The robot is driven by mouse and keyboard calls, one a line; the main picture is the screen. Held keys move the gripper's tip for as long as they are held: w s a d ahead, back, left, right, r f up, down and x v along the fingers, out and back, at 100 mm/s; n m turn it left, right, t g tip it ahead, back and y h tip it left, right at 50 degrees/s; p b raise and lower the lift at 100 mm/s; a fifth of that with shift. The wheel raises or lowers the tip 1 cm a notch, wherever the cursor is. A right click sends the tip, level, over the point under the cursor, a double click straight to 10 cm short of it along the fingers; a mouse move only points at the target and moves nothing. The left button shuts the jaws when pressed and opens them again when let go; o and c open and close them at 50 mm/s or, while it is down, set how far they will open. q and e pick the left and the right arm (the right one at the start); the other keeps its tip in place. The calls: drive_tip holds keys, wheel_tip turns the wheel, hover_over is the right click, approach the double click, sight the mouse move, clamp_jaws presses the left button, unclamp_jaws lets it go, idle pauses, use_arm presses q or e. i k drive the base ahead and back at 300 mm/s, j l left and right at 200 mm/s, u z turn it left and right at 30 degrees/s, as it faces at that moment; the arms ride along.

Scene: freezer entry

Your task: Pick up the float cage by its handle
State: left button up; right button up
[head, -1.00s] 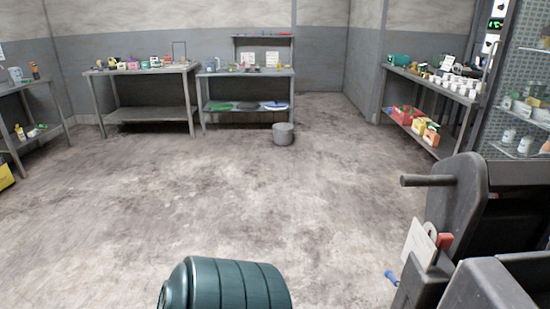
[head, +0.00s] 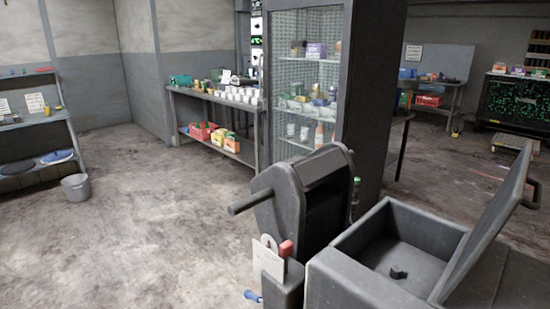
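I cannot make out a float cage or its handle in the head view. Neither of my grippers is in view. Small items on the distant shelves and benches are too small to tell apart.
A dark grey machine (head: 285,205) with a protruding bar and an open-lidded bin (head: 355,285) stand close in front. Behind are a glass-fronted cabinet (head: 306,70), a bench of white cups (head: 215,97), a bucket (head: 76,188) and a far-right bench (head: 435,82).

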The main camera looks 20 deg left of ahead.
sight(46, 110)
drive_tip(key=i+j+u, duration=0.1)
drive_tip(key=j+u, duration=0.25)
drive_tip(key=i+j+u, duration=0.1)
drive_tip(key=j+u, duration=0.25)
drive_tip(key=i+j+u, duration=0.15)
drive_tip(key=u, duration=0.2)
drive_tip(key=i+j+u, duration=0.2)
drive_tip(key=j+u, duration=0.2)
drive_tip(key=i+j+u, duration=0.25)
drive_tip(key=u, duration=0.15)
drive_tip(key=i+j+u, duration=0.1)
drive_tip(key=i+u, duration=0.3)
drive_tip(key=i+z, duration=0.1)
drive_tip(key=i, duration=0.5)
drive_tip(key=i+j+z, duration=0.15)
drive_tip(key=i, duration=0.5)
drive_tip(key=i+z, duration=0.15)
drive_tip(key=i, duration=0.5)
drive_tip(key=i+z, duration=0.15)
drive_tip(key=i, duration=0.55)
drive_tip(key=i+j+z, duration=0.1)
drive_tip(key=i, duration=0.55)
drive_tip(key=i+j+z, duration=0.1)
drive_tip(key=i+z, duration=0.25)
drive_tip(key=i, duration=0.9)
